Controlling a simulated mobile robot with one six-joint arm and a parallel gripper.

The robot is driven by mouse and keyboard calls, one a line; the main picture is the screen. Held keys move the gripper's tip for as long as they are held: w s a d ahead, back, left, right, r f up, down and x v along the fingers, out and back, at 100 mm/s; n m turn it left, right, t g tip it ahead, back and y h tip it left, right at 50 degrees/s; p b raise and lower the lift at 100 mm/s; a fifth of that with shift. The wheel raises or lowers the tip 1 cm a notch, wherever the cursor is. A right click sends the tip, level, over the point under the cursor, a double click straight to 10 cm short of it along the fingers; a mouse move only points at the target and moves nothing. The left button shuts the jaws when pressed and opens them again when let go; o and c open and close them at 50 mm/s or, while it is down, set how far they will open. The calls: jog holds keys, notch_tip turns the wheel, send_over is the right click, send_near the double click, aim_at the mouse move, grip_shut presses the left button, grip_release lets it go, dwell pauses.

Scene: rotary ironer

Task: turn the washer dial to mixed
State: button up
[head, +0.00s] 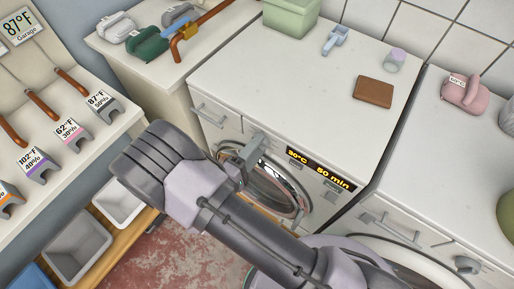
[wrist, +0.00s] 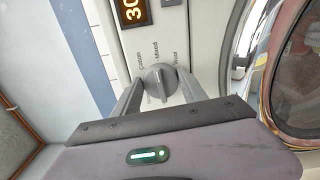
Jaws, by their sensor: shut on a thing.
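The washer (head: 290,75) is the white front-loader in the middle of the head view. Its grey dial (wrist: 158,80) shows in the wrist view below the labels Cotton, Mixed and Wool. The dial's ridge runs roughly up and down in that view, its upper end towards the Mixed label (wrist: 155,48); I cannot read the exact setting. My gripper (wrist: 159,92) is shut on the dial, one finger on each side of it. In the head view my gripper (head: 248,150) is at the washer's front panel, and the dial is hard to make out there.
The washer's lit display (head: 320,168) reads 30°C and 50 min. The round glass door (head: 275,190) is close below my gripper. A brown wallet-like object (head: 373,92), a blue scoop (head: 335,40) and a green bin (head: 290,15) are on top. Another machine (head: 450,150) stands at right.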

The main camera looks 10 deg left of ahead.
jog(key=shift+m, duration=0.4)
dwell(0.3)
jog(key=o, duration=1.3)
jog(key=shift+o, duration=0.2)
jog(key=shift+s, duration=0.1)
jog(key=p+v, duration=0.2)
jog(key=v, duration=1.5)
jog(key=shift+s+a+f, duration=0.1)
